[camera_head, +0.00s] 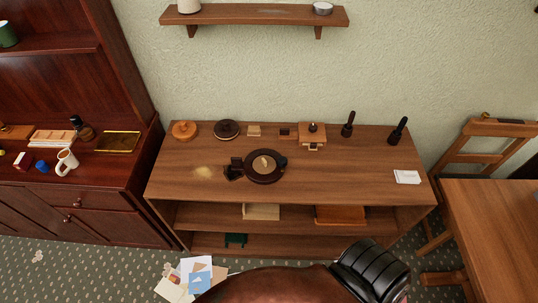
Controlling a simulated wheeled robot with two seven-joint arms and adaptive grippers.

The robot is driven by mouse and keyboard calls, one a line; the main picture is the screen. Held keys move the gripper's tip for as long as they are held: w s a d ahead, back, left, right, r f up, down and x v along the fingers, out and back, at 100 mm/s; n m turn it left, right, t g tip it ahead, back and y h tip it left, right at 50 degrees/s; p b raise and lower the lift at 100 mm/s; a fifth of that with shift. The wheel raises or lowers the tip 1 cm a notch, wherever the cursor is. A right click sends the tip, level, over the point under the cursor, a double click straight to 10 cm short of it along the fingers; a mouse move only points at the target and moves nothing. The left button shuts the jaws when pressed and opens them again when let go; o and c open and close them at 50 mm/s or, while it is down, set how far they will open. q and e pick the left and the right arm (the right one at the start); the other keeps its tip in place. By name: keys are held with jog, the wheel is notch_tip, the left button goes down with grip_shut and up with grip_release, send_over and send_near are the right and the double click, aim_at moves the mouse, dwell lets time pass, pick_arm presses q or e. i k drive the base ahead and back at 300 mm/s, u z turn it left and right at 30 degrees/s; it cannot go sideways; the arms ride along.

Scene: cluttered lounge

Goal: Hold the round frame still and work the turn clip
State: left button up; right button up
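The round frame (249,175) is a dark brown ring with a tan centre, lying on the wooden table top (330,180). A small pale piece lies across its centre; it may be the turn clip (265,162), but it is too small to be sure. A black blocky object (234,170) sits at the frame's left edge. A smaller dark piece (281,162) is at its right edge. Whether these touch the frame or only sit beside it, I cannot tell. Neither of my grippers can be made out in the head view.
Along the table's back stand an orange round lid (184,130), a dark round piece (226,129), a wooden box (312,134) and two dark upright handles (348,124). A white card (407,177) lies at right. A brown rounded form (270,286) and black ribbed cushion (371,271) fill the foreground.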

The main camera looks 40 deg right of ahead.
aim_at(282, 160)
jog(key=z, duration=0.6)
jog(key=i, duration=0.55)
jog(key=z, duration=0.65)
